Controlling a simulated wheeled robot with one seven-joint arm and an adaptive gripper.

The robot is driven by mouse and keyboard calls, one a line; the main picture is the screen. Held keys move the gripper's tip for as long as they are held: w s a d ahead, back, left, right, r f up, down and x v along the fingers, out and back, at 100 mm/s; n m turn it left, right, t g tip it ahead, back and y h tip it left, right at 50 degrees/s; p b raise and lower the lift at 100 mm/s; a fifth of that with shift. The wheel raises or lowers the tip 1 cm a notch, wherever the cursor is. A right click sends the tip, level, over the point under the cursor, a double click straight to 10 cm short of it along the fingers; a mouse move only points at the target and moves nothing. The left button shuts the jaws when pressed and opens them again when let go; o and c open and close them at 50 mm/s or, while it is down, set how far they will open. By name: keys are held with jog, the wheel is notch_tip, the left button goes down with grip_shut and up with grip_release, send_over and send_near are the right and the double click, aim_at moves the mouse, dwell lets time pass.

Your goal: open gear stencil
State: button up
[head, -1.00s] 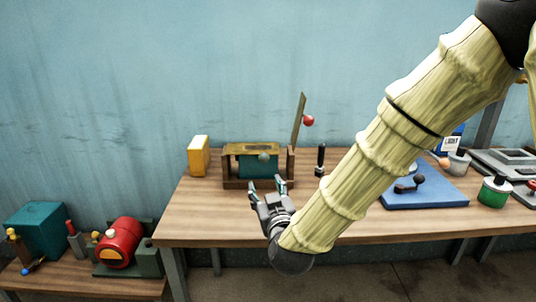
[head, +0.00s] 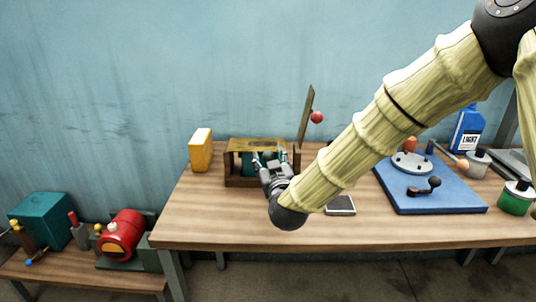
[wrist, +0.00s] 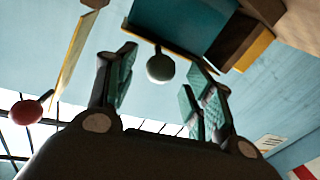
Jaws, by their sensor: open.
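The likely gear stencil is a wooden-framed box (head: 233,181) with a brass-coloured top, standing on the bench. My gripper (head: 266,158) is open in front of the panel. In the wrist view its fingers (wrist: 160,85) lie either side of the knob, apart from it. In the head view my gripper hides the knob and part of the panel.
A yellow block (head: 201,152) stands left of the box. A dark flat pad (head: 340,206) lies to the right, partly behind my arm. A blue board (head: 440,203) with a crank is farther right. The bench front left is clear.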

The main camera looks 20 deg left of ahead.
jog(key=shift+x, duration=1.4)
grip_shut()
